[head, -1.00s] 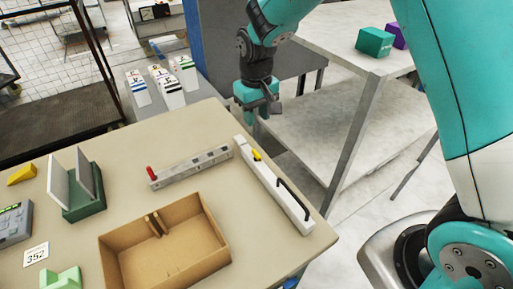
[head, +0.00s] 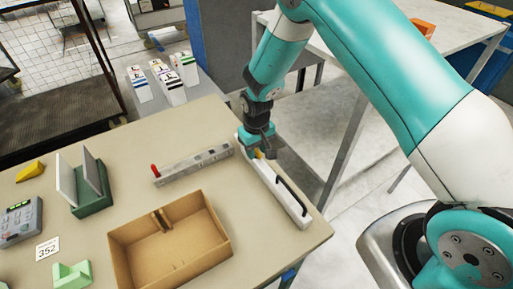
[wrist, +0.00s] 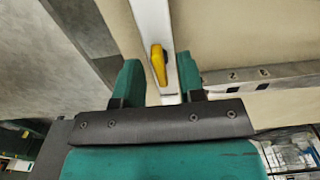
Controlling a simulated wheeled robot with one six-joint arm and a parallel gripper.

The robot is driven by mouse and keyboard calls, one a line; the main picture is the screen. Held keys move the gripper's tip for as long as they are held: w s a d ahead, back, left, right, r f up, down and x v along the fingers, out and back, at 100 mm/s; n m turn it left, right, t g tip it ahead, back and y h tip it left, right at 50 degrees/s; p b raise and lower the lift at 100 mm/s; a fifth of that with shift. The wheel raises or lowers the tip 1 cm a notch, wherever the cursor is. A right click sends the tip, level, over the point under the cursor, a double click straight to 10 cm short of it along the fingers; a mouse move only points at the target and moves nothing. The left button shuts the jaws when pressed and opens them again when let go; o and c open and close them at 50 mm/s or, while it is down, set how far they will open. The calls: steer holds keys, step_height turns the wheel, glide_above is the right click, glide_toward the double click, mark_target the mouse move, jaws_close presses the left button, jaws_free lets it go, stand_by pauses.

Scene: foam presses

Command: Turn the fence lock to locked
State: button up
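The fence lock is a small yellow lever (wrist: 158,64) on the white fence bar (head: 286,196). In the wrist view the lever lies nearly along the bar, slightly tilted. In the head view only a bit of yellow shows beside my gripper. My gripper (wrist: 158,80) is open, with its two green fingers on either side of the bar and the lever between them. A gap shows between each finger and the lever. In the head view my gripper (head: 257,148) is low at the bar's far end. Whether it touches the bar is unclear.
A grey metal rail with a red knob (head: 192,165) lies left of the bar. A black handle (head: 291,196) stands on the bar's near part. An open cardboard box (head: 170,245) sits near the table's front. Bare tabletop (head: 120,140) lies at the back left.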

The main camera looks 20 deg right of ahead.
jaws_close()
steer(key=shift+m+b, duration=0.3)
steer(key=shift+m, duration=0.1)
steer(key=m+b, duration=0.2)
steer(key=m, duration=0.1)
steer(key=shift+f+m, duration=0.1)
steer(key=shift+m, duration=0.3)
steer(key=m+b, duration=0.2)
steer(key=m, duration=0.2)
steer(key=shift+m, duration=0.3)
steer(key=m+b, duration=0.1)
steer(key=m, duration=0.3)
steer(key=m+b, duration=0.1)
steer(key=m, duration=0.3)
steer(key=shift+m, duration=0.3)
steer(key=shift+w+r, duration=0.1)
steer(key=shift+r, duration=0.1)
